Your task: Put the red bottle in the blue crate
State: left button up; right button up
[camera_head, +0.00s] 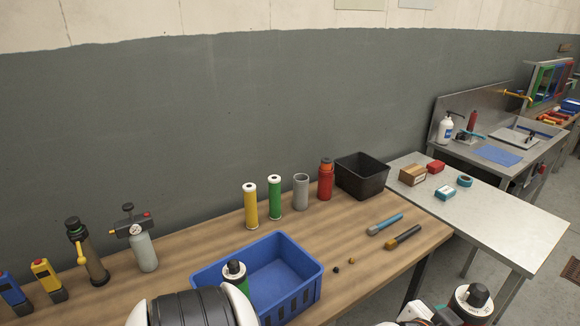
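A red bottle (325,182) with an orange-red cap stands upright on the wooden table, between a grey cylinder (301,191) and a black crate (362,176). The blue crate (306,290) sits at the table's front edge, left of and nearer than the red bottle. Parts of my arms cover its front left corner, so some of its inside is hidden. Links of both my arms show along the bottom edge, but neither gripper's fingers can be seen. The red bottle is apart from both arms.
Yellow (250,205) and green (275,197) cylinders stand left of the grey one. Two brushes (386,224) lie at the right. A metal table (500,222) and sink counter (497,157) stand beyond.

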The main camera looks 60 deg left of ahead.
aim_at(272, 284)
jog(key=i+u, duration=0.25)
jog(key=i+l+u, duration=0.15)
jog(key=i+u, duration=0.15)
jog(key=i, duration=0.15)
jog(key=i+u, duration=0.1)
jog(key=u, duration=0.35)
jog(key=i+u, duration=0.1)
jog(key=u, duration=0.3)
jog(key=i+u, duration=0.15)
jog(key=u, duration=0.3)
jog(key=l+u, duration=0.15)
jog(key=u, duration=0.3)
jog(key=i+l+u, duration=0.1)
jog(key=u, duration=0.3)
